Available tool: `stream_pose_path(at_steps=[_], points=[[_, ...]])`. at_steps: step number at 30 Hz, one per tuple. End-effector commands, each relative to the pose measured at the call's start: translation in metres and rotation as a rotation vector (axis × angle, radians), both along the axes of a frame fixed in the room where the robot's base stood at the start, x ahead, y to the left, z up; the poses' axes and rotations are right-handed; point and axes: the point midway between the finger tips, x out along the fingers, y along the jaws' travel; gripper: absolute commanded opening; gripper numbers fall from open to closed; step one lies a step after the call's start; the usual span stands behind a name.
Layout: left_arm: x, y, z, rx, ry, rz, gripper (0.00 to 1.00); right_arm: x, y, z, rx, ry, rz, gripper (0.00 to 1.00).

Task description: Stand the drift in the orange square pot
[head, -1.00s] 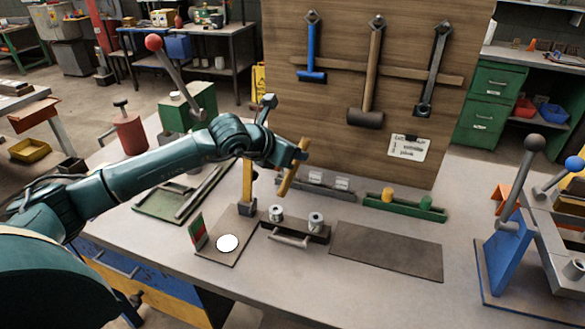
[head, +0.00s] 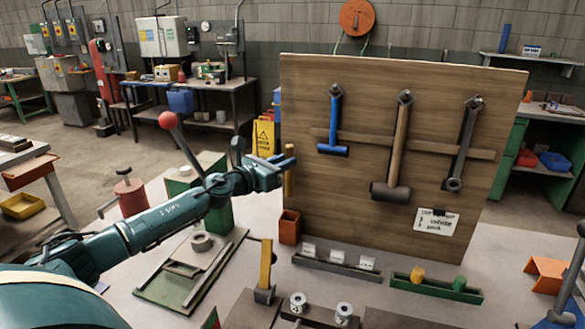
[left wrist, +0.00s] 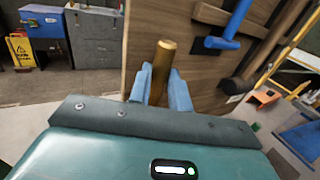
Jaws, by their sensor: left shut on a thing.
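The drift is a brass-coloured round rod (head: 289,183), and my left gripper (head: 287,163) is shut on it. It hangs upright in the head view, its lower end a little above the orange square pot (head: 289,229) in the picture, with a gap showing between them. The pot stands on the bench near the foot of the wooden tool board. In the left wrist view, the drift (left wrist: 163,62) stands between the two blue fingers (left wrist: 161,92); its lower part and the pot are hidden there. My right gripper is in no view.
The wooden tool board (head: 330,210) with hanging hammers and a wrench rises close behind the pot. A grey rack with white blocks (head: 338,264) stands to the pot's right, and a yellow-handled tool (head: 266,265) stands in front. A green tray (head: 190,270) lies left.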

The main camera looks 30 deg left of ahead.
Motion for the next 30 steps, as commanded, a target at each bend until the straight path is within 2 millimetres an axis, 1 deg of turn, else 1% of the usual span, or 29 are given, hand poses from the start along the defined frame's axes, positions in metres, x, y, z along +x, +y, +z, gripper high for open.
stream_pose_path(at_steps=[6, 14, 18, 20, 21, 30], points=[[0.0, 0.001, -0.016, 0.0, -0.005, 0.003, 0.0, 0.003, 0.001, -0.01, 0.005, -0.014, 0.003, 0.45], [0.0, 0.0, -0.041, 0.0, -0.005, 0.002, 0.0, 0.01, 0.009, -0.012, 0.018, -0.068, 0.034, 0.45], [0.0, 0.0, -0.055, 0.0, -0.005, 0.001, 0.0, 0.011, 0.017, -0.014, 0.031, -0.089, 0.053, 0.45], [0.0, 0.001, -0.05, 0.001, -0.006, 0.001, 0.0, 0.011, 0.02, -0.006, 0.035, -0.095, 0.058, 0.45], [0.0, 0.0, -0.049, 0.0, -0.006, 0.001, 0.0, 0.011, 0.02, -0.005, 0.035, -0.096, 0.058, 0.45], [0.0, 0.0, -0.052, 0.0, -0.005, 0.001, 0.0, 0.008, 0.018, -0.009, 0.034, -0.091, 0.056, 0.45]])
